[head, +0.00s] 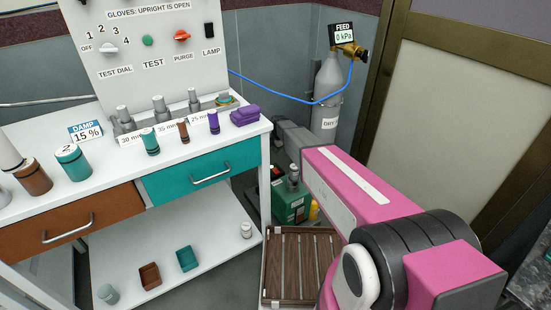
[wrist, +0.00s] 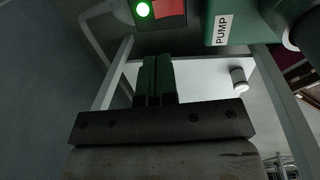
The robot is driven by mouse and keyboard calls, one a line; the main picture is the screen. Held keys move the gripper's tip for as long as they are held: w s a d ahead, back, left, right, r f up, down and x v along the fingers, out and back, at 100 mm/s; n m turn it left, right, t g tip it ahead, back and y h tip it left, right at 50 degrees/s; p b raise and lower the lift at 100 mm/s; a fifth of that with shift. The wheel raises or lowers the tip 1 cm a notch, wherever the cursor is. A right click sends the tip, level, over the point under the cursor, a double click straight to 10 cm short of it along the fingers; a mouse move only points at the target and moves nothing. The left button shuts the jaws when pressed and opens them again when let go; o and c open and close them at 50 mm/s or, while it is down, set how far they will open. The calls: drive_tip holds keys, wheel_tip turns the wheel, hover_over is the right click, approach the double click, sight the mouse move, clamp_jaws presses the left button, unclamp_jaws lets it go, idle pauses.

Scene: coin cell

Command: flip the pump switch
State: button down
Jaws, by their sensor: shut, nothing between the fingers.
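The pump is a green machine (head: 291,207) on the floor right of the bench, partly hidden by my arm in the head view. In the wrist view its green body with the PUMP label (wrist: 222,29) is at the top right. A red switch (wrist: 171,11) is at the top edge, cut off by the frame, with a lit green lamp (wrist: 143,10) beside it. My gripper (wrist: 156,60) is shut and empty, its fingertips just below the switch in the picture. I cannot tell whether they touch it. In the head view my gripper is hidden.
The white bench (head: 95,200) with drawers and a lower shelf is to the left. A wooden slatted crate (head: 300,262) stands in front of the pump. A grey gas cylinder (head: 329,95) with a blue hose stands behind, near a framed panel (head: 460,110).

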sight(276, 170)
drive_tip(key=f, duration=0.4)
drive_tip(key=w+f, duration=0.1)
drive_tip(key=f, duration=0.3)
drive_tip(key=a+f, duration=0.1)
drive_tip(key=f, duration=0.4)
drive_tip(key=shift+w, duration=0.2)
drive_tip(key=shift+d, duration=0.1)
drive_tip(key=shift+f, duration=0.15)
drive_tip(key=shift+s+d+r, duration=0.25)
drive_tip(key=shift+s+d, duration=0.15)
drive_tip(key=shift+s, duration=0.25)
drive_tip(key=shift+r, duration=0.2)
wheel_tip(276, 170, up, 14)
drive_tip(key=s, duration=0.1)
drive_tip(key=shift+s+d+f, duration=0.2)
drive_tip(key=shift+d+f, duration=0.05)
drive_tip(key=shift+d, duration=0.2)
